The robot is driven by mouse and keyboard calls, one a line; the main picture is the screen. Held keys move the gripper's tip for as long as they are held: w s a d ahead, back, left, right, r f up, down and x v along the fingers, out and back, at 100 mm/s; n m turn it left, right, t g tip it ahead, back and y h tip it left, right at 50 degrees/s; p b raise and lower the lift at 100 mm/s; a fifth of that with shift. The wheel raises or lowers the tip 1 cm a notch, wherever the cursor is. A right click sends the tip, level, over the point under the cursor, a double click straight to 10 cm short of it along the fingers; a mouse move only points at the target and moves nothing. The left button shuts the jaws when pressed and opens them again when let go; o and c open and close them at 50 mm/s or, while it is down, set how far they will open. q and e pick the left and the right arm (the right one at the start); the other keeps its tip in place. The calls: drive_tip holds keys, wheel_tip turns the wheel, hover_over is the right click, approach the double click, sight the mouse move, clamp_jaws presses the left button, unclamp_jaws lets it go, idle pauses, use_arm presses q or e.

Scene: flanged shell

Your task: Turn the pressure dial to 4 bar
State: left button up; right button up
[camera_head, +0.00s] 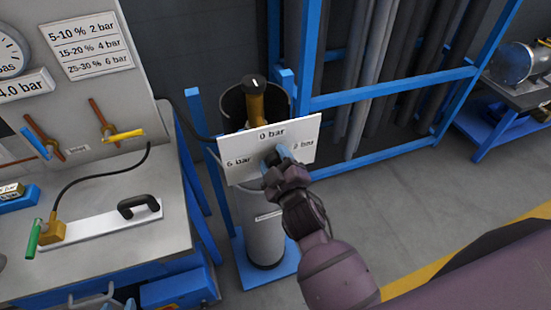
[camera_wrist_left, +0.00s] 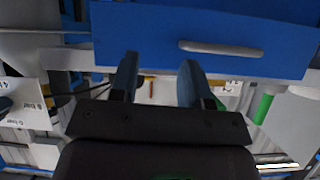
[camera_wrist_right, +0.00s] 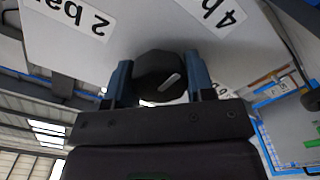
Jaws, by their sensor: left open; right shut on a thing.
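The pressure dial is a black knob (camera_wrist_right: 160,76) on a white plate (camera_head: 236,147) in front of a grey cylinder (camera_head: 262,232). The plate reads 0 bar at top, 6 bar left and 2 bar right in the head view. The right wrist view shows 2 bar and 4 bar. My right gripper (camera_head: 275,160) is shut on the knob and hides it in the head view. The knob's white line slants along the 4 bar direction; I cannot tell which end is the pointer. My left gripper (camera_wrist_left: 158,82) is open and empty, facing a blue drawer (camera_wrist_left: 245,25).
A bench (camera_head: 170,220) at left carries a white bar with a black handle (camera_head: 138,205) and a green-handled valve (camera_head: 35,238). Its panel has a gauge (camera_head: 10,52), a 4.0 bar label and a percent-to-bar card (camera_head: 88,45). A blue rack (camera_head: 395,92) stands behind the cylinder.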

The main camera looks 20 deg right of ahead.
idle(0.3)
drive_tip(key=o, duration=0.9)
drive_tip(key=s, duration=1.1)
drive_tip(key=shift+d+b, duration=0.2)
drive_tip(key=shift+b, duration=0.2)
drive_tip(key=shift+w, duration=0.1)
drive_tip(key=s+d+f+m+g, duration=0.2)
drive_tip(key=d+f, duration=0.2)
drive_tip(key=f, duration=0.1)
drive_tip(key=s+d+f+m+g, duration=0.2)
drive_tip(key=s+d+f+m, duration=0.1)
drive_tip(key=f, duration=0.3)
drive_tip(key=s+d+f+m+g, duration=0.2)
drive_tip(key=d+f+m, duration=0.1)
drive_tip(key=d+f, duration=0.2)
drive_tip(key=shift+s+d+f+h, duration=0.3)
drive_tip(key=shift+d+f+h, duration=0.1)
drive_tip(key=shift+f, duration=0.25)
